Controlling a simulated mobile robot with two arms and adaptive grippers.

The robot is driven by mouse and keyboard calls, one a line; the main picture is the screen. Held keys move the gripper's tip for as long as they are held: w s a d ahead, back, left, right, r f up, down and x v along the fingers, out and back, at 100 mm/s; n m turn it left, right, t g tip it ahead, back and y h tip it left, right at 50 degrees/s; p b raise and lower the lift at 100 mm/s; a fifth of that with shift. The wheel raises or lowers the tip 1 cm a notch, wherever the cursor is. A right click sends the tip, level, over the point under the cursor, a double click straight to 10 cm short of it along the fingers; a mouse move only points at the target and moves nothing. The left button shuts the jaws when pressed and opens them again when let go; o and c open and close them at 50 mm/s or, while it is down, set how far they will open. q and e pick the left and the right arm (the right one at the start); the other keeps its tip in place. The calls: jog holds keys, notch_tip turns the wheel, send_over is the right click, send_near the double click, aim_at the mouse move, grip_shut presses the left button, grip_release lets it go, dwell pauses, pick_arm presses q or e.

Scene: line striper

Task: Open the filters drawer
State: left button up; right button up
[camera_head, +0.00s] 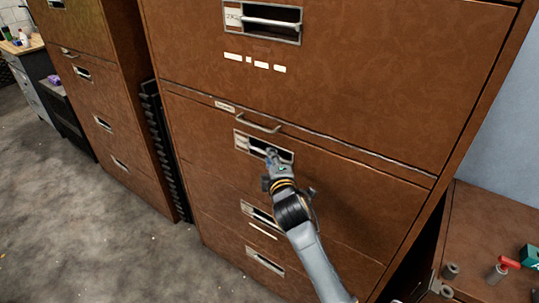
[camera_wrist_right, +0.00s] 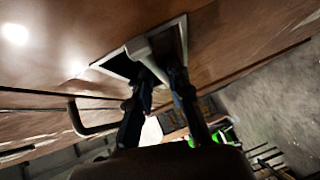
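A tall brown filing cabinet (camera_head: 330,60) fills the middle of the head view, with several drawers that look closed. My right gripper (camera_head: 271,154) is at the recessed pull (camera_head: 243,141) of a middle drawer (camera_head: 340,190). The drawer labels are too small to read, so I cannot tell which is the filters drawer. In the right wrist view, the two dark fingers (camera_wrist_right: 162,75) reach into the framed recess, apart, at its pale pull bar (camera_wrist_right: 137,48). I cannot tell whether they press on the bar. My left gripper is not in view.
A wire handle (camera_head: 258,123) projects just above the recess. Another brown cabinet (camera_head: 85,100) stands to the left, with a dark rack (camera_head: 165,150) between them. A low brown surface (camera_head: 490,240) with small items is at right. Grey floor (camera_head: 90,240) lies clear at left.

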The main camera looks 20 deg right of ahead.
jog(key=shift+w+d+f, duration=0.1)
jog(key=shift+w, duration=0.5)
jog(key=shift+w+d+f, duration=0.1)
jog(key=shift+w, duration=0.5)
grip_shut()
